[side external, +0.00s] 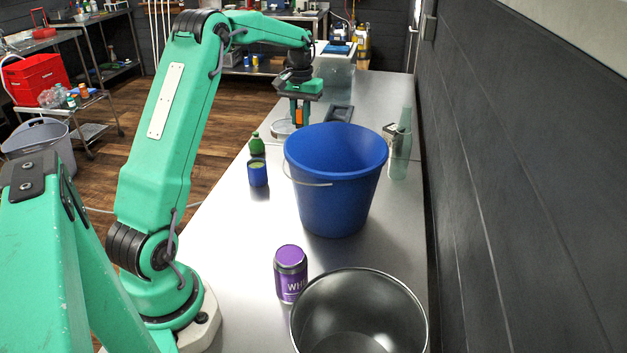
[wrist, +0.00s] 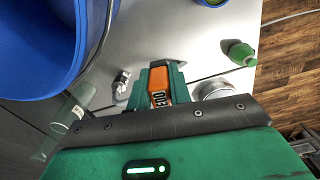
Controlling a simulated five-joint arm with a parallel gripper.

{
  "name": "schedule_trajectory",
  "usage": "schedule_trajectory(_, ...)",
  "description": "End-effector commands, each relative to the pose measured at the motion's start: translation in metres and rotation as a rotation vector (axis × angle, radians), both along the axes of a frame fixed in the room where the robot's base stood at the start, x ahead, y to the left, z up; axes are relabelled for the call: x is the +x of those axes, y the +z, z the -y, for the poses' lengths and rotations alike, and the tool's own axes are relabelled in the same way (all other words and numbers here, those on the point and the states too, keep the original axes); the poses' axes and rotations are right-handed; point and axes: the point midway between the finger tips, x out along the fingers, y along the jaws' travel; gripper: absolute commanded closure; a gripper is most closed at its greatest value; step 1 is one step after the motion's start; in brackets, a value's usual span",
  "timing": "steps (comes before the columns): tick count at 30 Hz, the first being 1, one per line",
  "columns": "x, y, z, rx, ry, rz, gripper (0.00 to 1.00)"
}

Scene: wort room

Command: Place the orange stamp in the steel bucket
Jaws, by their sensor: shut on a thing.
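The orange stamp (side external: 299,116) is between the fingers of my gripper (side external: 299,112), at the far part of the bench behind the blue bucket. In the wrist view the stamp (wrist: 159,86), with dark lettering on a pale patch, sits between both green fingers (wrist: 158,80), which are shut on it. I cannot tell how far the stamp is above the bench. The steel bucket (side external: 316,304) stands at the near end of the bench, open at the top, cut off by the lower edge. It is not in the wrist view.
A large blue bucket (side external: 335,185) stands between my gripper and the steel bucket. A purple can (side external: 290,273), a small blue tin (side external: 258,173), a green bottle (side external: 256,144) and a glass bottle (side external: 401,150) stand around it. The dark wall (side external: 530,180) borders the bench at right.

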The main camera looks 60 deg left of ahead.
Motion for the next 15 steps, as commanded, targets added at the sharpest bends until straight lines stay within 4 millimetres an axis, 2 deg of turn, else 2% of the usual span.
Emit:
schedule_trajectory(1,0.001,0.017,-0.001,0.003,0.000,0.006,1.00)
schedule_trajectory(6,0.001,0.070,-0.001,0.003,0.000,0.006,1.00)
schedule_trajectory(9,0.001,0.094,0.000,0.002,0.000,0.003,1.00)
schedule_trajectory(15,0.000,0.122,0.000,0.001,0.000,0.001,1.00)
